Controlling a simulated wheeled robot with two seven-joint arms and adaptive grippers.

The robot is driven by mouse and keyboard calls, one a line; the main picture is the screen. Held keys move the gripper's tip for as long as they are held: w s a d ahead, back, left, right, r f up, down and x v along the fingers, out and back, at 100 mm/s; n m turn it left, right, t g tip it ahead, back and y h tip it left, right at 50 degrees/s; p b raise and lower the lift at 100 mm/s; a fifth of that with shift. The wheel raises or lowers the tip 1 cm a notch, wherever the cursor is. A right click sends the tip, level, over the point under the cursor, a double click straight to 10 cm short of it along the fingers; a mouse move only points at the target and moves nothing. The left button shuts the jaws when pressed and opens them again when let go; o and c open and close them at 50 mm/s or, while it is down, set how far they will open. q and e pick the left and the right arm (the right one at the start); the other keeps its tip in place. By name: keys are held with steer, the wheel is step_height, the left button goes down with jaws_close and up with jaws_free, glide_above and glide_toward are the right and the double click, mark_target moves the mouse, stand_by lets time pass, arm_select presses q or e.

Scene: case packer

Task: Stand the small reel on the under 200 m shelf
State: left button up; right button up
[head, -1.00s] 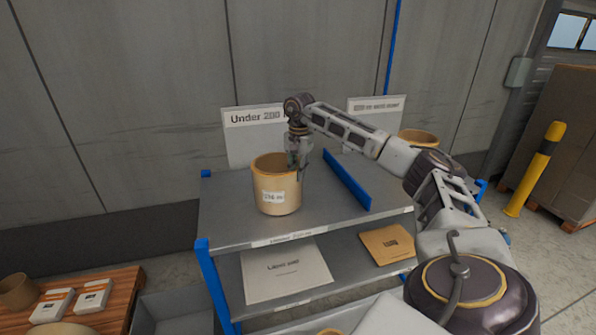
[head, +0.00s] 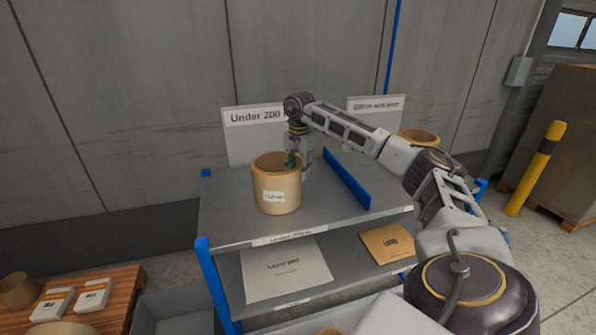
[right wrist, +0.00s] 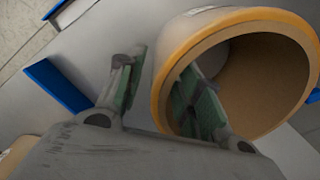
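The small reel (head: 277,190) is a tan cylinder with a white label, standing upright on the left part of the grey top shelf (head: 228,215), in front of the "Under 200" sign (head: 254,118). My right gripper (head: 299,165) is at the reel's right rim, pointing down. In the right wrist view, the gripper (right wrist: 160,92) has its fingers apart astride the reel's wall (right wrist: 166,75). One finger is inside the hollow, the other outside with a visible gap to the wall. My left gripper is not in view.
A blue divider (head: 347,180) runs along the shelf right of the reel. Another tan reel (head: 419,137) stands beyond it, partly hidden by my arm. A lower shelf holds a white sheet (head: 287,270) and a brown card (head: 388,244). A yellow post (head: 535,170) stands at right.

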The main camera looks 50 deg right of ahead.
step_height(320, 180, up, 10)
steer(key=shift+s+f, duration=0.1)
steer(key=shift+f, duration=0.1)
steer(key=shift+r+p, duration=0.3)
steer(key=shift+r, duration=0.95)
steer(key=shift+f, duration=0.1)
